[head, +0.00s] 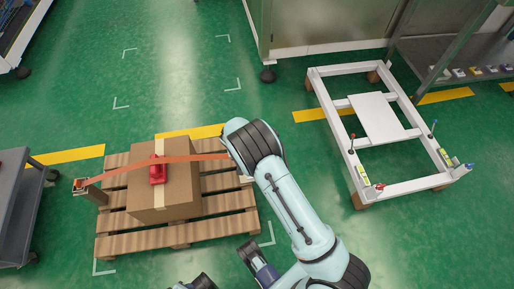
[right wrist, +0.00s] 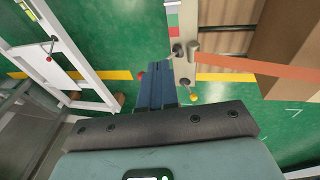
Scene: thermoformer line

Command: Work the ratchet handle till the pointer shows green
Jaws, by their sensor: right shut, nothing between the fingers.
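An orange strap (head: 195,158) runs over a cardboard box (head: 180,190) and a red piece (head: 157,170) on top of it. In the right wrist view the strap (right wrist: 255,66) ends at a pale post with a dark round fitting (right wrist: 178,49). A small red, white and green plate (right wrist: 173,20) lies beyond; I cannot make out a pointer. My right gripper (right wrist: 156,68) is shut and empty, close to the fitting; contact is unclear. My arm hides this end in the head view.
The box stands on a wooden pallet (head: 170,237). A white frame (head: 330,115) with small levers stands to the right. A grey cart (head: 18,205) is at the left edge. Green floor is free behind the pallet.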

